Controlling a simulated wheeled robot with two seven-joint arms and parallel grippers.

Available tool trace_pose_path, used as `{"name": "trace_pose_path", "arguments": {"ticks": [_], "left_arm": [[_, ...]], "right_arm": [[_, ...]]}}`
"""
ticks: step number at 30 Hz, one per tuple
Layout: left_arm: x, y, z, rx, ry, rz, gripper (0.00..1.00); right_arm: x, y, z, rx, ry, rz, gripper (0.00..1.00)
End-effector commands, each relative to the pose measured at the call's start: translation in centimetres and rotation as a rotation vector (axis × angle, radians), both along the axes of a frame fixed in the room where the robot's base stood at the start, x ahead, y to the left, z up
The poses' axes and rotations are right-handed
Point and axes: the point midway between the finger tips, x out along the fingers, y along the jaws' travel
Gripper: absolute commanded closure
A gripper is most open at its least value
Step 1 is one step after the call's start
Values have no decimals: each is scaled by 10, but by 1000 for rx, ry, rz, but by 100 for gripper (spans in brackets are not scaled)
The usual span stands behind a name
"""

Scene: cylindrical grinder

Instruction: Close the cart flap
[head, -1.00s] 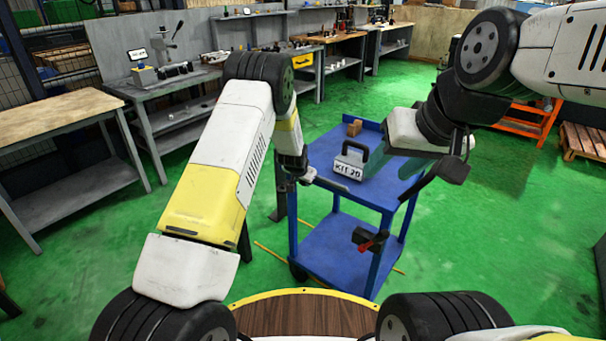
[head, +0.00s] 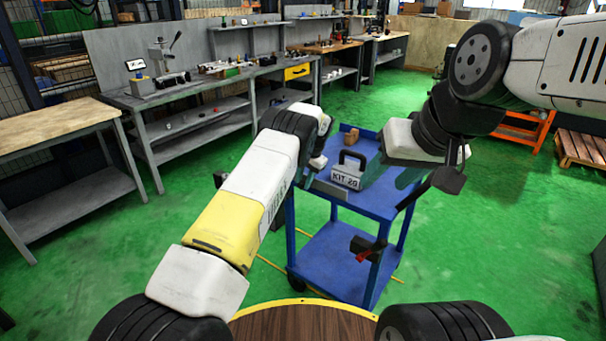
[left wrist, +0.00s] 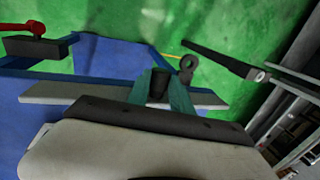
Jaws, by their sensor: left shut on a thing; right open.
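The blue cart (head: 330,262) stands ahead of me with an upper and a lower shelf. Its flap (head: 330,190) is a narrow grey plate at the left end of the upper shelf. It also shows as a pale strip in the left wrist view (left wrist: 65,92). My left gripper (left wrist: 160,88) is shut on the flap, with its teal fingers around a dark part; the arm partly hides this in the head view. The flap's exact angle is hard to tell. My right gripper (head: 393,176) is open above the right side of the upper shelf.
A case marked KIT 20 (head: 346,172) and a small brown block (head: 351,138) are on the upper shelf. A black bracket with a red handle (head: 366,248) is at the cart's near corner. Workbenches (head: 190,95) line the back; green floor is free around the cart.

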Motion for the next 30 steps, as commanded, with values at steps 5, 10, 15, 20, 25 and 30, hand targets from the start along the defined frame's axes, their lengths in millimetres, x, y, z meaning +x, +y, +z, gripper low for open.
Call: {"name": "trace_pose_path", "arguments": {"ticks": [5,10,15,20,25,30], "left_arm": [[2,-1,0,18,21,-2,100],[3,-1,0,24,32,-2,100],[3,-2,1,26,33,-2,100],[3,-2,1,26,33,-3,100],[3,-2,1,25,34,-2,58],[2,-1,1,26,35,-2,52]], "right_arm": [[0,0,0,0,0,0,52],[0,0,0,0,0,0,52],[0,0,0,0,0,0,52],[0,0,0,0,0,0,52],[0,0,0,0,0,0,52],[0,0,0,0,0,0,52]]}}
